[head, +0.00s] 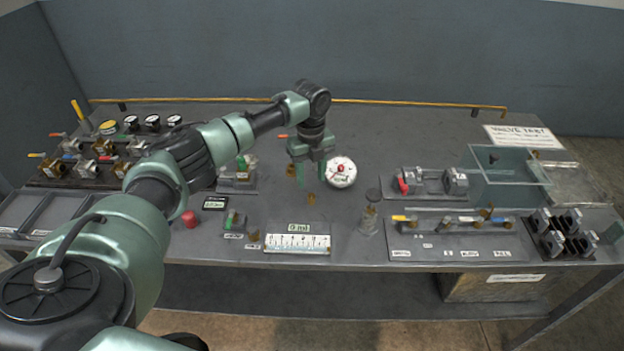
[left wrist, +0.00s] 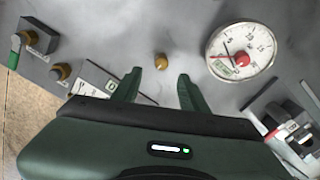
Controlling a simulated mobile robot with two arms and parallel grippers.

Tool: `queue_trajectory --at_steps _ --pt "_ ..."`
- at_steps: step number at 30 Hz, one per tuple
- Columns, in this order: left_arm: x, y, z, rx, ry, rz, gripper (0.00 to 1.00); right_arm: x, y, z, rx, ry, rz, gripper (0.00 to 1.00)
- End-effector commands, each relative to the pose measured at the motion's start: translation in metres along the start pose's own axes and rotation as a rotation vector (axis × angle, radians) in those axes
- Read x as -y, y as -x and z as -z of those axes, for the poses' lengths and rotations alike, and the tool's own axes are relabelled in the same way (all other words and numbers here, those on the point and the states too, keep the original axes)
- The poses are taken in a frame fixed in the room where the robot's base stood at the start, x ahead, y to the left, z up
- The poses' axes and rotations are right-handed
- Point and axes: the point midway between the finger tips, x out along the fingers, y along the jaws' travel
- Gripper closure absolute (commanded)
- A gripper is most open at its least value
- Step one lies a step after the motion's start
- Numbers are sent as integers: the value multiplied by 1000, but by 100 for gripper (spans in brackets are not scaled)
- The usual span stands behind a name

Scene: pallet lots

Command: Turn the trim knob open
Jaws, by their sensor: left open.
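A small brass knob (head: 311,198), seemingly the trim knob, stands on the grey bench just in front of the round white gauge (head: 341,171). In the left wrist view the knob (left wrist: 161,61) lies ahead of my left gripper (left wrist: 158,82), in line with the gap between its fingers. The gauge (left wrist: 241,51) with its red centre is to the right there. In the head view my left gripper (head: 311,174) points down over the bench, open and empty, close to the knob. I cannot tell the exact height of the fingertips above it. My right gripper is not in view.
A small block with a green handle (head: 233,222) is to the left. A valve row (head: 452,222) and a glass tank (head: 505,178) stand at right.

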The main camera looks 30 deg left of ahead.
Motion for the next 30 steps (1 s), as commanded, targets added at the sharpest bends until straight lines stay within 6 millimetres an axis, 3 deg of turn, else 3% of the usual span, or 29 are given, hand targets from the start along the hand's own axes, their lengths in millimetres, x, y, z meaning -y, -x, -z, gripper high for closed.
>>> queue_trajectory --at_steps 5,14,18,30 --pt "0 -7 1 -2 1 -3 57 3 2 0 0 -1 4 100" --pt "-1 -52 1 -2 2 -5 57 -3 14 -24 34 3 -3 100" --pt "0 -70 1 -1 2 -2 57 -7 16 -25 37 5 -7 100" --pt "0 -79 0 0 1 -1 59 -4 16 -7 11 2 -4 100"
